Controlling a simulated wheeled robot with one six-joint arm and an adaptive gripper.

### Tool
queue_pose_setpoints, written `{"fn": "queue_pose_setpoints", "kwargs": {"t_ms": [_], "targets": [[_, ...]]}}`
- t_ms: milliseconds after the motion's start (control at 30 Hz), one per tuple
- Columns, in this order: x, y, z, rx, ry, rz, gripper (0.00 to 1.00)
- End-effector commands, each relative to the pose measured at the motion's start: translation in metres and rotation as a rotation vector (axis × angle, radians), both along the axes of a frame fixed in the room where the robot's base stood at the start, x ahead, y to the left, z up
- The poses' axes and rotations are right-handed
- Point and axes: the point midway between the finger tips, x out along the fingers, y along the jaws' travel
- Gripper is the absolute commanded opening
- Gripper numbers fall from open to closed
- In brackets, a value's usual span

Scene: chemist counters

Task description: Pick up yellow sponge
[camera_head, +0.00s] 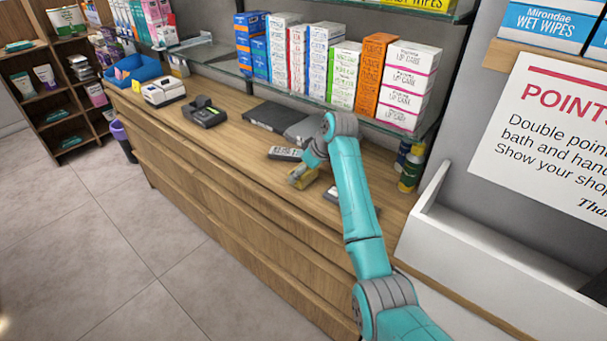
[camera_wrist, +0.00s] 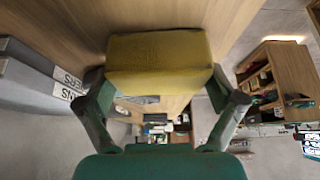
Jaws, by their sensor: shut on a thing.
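The yellow sponge (camera_wrist: 158,62) is a block that fills the upper middle of the wrist view. My gripper (camera_wrist: 160,85) has a finger on each side of it and is shut on it. In the head view the sponge (camera_head: 304,179) shows small and partly covered at the end of my teal arm, over the wooden counter. My gripper (camera_head: 299,176) is there too, small and partly hidden by the arm. I cannot tell whether the sponge touches the counter top.
On the wooden counter (camera_head: 222,152) a grey remote-like device (camera_head: 285,153) lies close behind the gripper. A black device (camera_head: 204,112) and a white one (camera_head: 163,91) stand further left. Bottles (camera_head: 412,168) stand at the right end. A glass shelf with several boxes (camera_head: 343,76) runs above the back.

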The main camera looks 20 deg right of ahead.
Motion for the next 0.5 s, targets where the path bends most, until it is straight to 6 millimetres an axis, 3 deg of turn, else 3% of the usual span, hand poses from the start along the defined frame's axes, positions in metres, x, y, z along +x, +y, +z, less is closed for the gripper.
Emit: {"fn": "queue_pose_setpoints", "kwargs": {"t_ms": [167, 500], "targets": [[0.000, 0.000, 0.007, -0.001, -0.002, 0.000, 0.69], [0.001, 0.000, 0.067, -0.001, -0.003, 0.000, 0.69]]}}
